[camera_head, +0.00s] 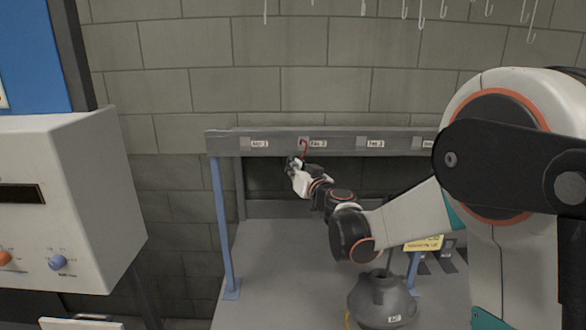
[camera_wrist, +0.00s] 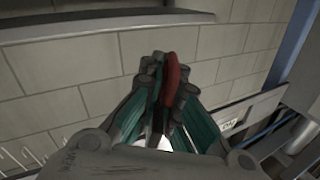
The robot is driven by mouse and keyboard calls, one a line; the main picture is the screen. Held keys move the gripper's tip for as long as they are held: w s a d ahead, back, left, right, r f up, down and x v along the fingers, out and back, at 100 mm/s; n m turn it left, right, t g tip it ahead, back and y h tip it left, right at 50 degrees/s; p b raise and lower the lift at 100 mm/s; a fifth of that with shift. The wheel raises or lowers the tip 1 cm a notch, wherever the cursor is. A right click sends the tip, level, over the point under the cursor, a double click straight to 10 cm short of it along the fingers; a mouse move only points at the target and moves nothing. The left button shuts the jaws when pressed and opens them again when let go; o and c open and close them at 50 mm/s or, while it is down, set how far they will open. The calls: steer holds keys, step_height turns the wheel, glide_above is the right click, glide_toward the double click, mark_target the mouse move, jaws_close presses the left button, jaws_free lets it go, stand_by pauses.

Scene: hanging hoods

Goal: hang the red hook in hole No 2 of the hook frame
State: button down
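The grey hook frame (camera_head: 340,143) is a crossbar on blue posts, with a row of pale squares and labels. My gripper (camera_head: 294,163) is just below the bar, around the hook's lower part. In the wrist view, the fingers are close together on the red hook (camera_wrist: 172,80); its far end is hidden.
A white control box (camera_head: 70,200) with knobs stands at the left. A grey round vessel (camera_head: 382,300) and a yellow sign (camera_head: 424,243) are below my arm. Several thin pale hooks (camera_head: 421,14) hang at the top. The grey surface under the bar's left part is clear.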

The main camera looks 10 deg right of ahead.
steer(key=shift+f+b, duration=0.95)
steer(key=shift+f, duration=0.25)
stand_by(0.3)
steer(key=c, duration=1.7)
jaws_free()
